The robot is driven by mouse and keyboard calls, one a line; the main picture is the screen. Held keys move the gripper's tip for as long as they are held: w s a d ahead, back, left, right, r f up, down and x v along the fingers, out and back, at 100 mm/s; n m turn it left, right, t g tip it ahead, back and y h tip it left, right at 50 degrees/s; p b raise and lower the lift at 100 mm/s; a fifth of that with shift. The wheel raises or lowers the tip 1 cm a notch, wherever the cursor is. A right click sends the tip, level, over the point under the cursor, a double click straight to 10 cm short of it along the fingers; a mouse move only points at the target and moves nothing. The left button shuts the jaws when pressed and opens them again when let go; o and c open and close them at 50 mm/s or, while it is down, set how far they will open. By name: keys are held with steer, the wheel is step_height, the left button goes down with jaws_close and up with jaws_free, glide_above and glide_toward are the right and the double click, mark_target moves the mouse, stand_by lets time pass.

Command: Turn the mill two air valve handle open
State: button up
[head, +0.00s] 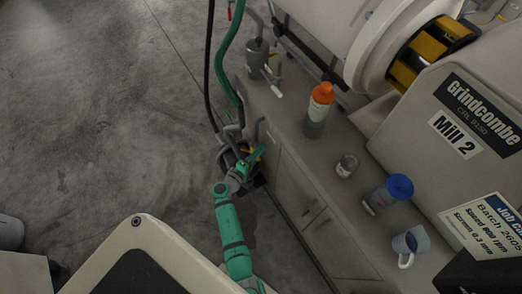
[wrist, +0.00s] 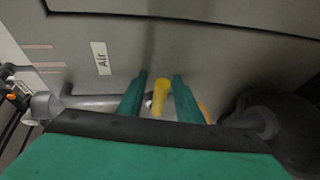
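A yellow valve handle (wrist: 160,98) shows in the wrist view, below and right of a white label reading "Air" (wrist: 101,58). A grey pipe (wrist: 95,102) runs towards it from the left. My gripper (wrist: 158,80) has its two green fingers on either side of the yellow handle, with a narrow gap visible on each side. The far end of the handle and its valve body are mostly hidden. In the head view my gripper (head: 256,153) is low at the side of the cabinet marked Mill 2, and the handle there is largely covered.
A bottle with an orange cap (head: 318,108), a small jar (head: 346,165), a blue-lidded container (head: 390,193) and a mug (head: 410,242) stand on the cabinet top. A green hose (head: 222,62) and a black hose run down to the pipes.

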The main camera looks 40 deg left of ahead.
steer(key=shift+w+f, duration=0.1)
steer(key=shift+w, duration=0.35)
jaws_close()
